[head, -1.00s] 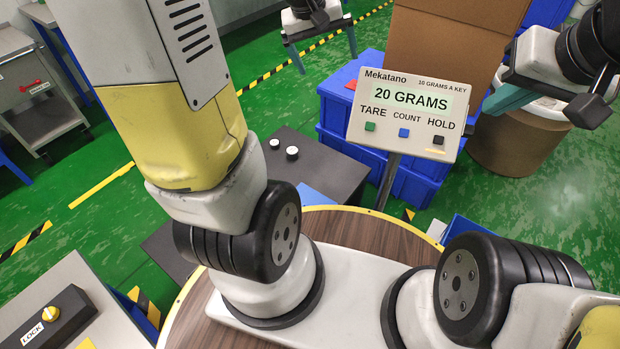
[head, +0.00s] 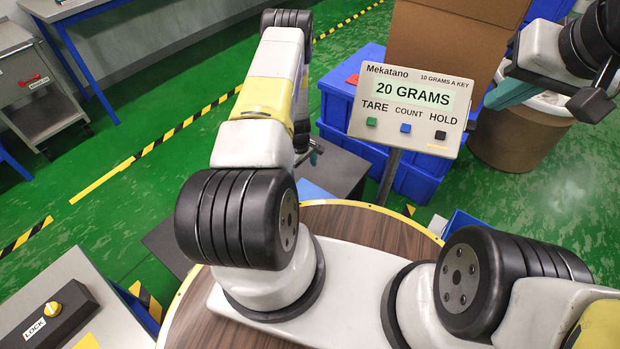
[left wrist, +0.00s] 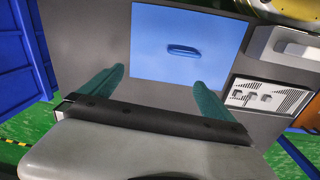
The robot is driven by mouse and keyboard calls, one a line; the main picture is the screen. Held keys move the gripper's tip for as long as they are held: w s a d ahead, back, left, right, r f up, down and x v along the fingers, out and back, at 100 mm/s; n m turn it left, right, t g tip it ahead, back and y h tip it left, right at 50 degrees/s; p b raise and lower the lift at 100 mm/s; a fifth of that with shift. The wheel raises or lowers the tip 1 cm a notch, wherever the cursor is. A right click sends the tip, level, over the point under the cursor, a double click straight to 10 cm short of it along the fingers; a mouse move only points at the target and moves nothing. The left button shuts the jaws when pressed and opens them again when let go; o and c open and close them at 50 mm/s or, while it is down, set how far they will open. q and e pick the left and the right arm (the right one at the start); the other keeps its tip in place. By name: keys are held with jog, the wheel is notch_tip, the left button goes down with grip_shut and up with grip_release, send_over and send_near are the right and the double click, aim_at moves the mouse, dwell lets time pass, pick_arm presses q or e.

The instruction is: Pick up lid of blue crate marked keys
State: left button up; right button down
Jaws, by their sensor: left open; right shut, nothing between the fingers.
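A light blue square lid (left wrist: 187,40) with a raised blue handle (left wrist: 183,49) lies on a dark grey surface in the left wrist view. I cannot read any "keys" marking on it. In the head view a small light blue patch (head: 316,192) shows on the dark bench, mostly hidden by my left arm. My left gripper (left wrist: 158,80) is open and empty, its teal fingers pointing toward the lid, the handle beyond and between the tips. In the head view the left gripper (head: 312,150) is mostly hidden behind my arm. My right gripper (head: 500,100) is shut and empty at the upper right.
The display on a post (head: 410,108) reads 20 GRAMS. Blue crates (head: 338,103) and a cardboard box (head: 450,45) stand behind it; a brown drum (head: 520,143) is to the right. A grey tray with white parts (left wrist: 268,97) lies right of the lid. A LOCK box (head: 50,318) is at lower left.

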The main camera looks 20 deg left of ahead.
pick_arm(q)
jog(key=shift+n+g, duration=0.4)
jog(key=shift+n, duration=0.1)
jog(key=s+f, duration=0.1)
jog(key=f, duration=0.2)
jog(key=s+f, duration=0.2)
jog(key=f, duration=0.1)
jog(key=s+f, duration=0.2)
jog(key=f, duration=0.1)
jog(key=shift+a+f, duration=0.2)
jog(key=shift+f, duration=0.2)
jog(key=f, duration=0.6)
jog(key=shift+s+f, duration=0.2)
jog(key=shift+f, duration=0.6)
jog(key=shift+w, duration=0.1)
jog(key=c, duration=1.7)
